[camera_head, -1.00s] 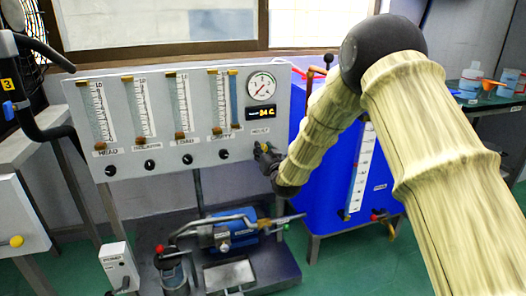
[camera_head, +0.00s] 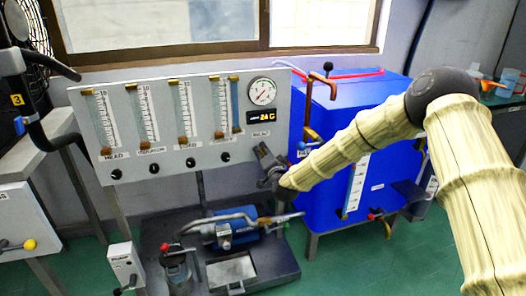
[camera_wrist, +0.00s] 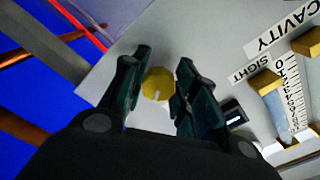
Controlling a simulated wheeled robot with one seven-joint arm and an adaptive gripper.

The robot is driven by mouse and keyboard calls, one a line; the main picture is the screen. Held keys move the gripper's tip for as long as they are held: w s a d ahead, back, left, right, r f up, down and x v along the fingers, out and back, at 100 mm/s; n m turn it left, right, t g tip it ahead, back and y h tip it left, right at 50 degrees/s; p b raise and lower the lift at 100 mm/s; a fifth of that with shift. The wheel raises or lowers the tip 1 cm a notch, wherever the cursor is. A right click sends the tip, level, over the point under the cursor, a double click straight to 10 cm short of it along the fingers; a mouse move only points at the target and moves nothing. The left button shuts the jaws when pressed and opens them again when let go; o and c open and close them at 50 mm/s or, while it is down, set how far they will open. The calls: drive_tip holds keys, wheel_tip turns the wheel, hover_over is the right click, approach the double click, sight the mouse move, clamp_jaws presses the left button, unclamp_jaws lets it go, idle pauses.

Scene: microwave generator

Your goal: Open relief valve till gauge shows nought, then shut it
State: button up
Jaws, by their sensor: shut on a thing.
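The yellow knob (camera_wrist: 157,84) with a pale pointer mark sits on the grey panel, between the fingers of my gripper (camera_wrist: 160,88). My gripper is shut on it. In the head view my gripper (camera_head: 266,162) is at the panel's lower right corner and mostly hides the knob. The round gauge (camera_head: 262,91) has a white face and red needle; its reading is too small to tell. A dark display (camera_head: 262,117) with yellow digits sits under it. A small label below the display is unreadable in the head view.
The grey panel (camera_head: 116,174) carries several flow tubes and a row of black knobs. A blue tank (camera_head: 330,215) with pipes stands close right of my gripper. A blue pump (camera_head: 235,232) sits on a dark base below.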

drive_tip(key=m, duration=0.2)
drive_tip(key=shift+d+m, duration=0.1)
drive_tip(key=shift+m, duration=1.9)
drive_tip(key=shift+r, duration=0.1)
drive_tip(key=o, duration=1)
drive_tip(key=v, duration=1.2)
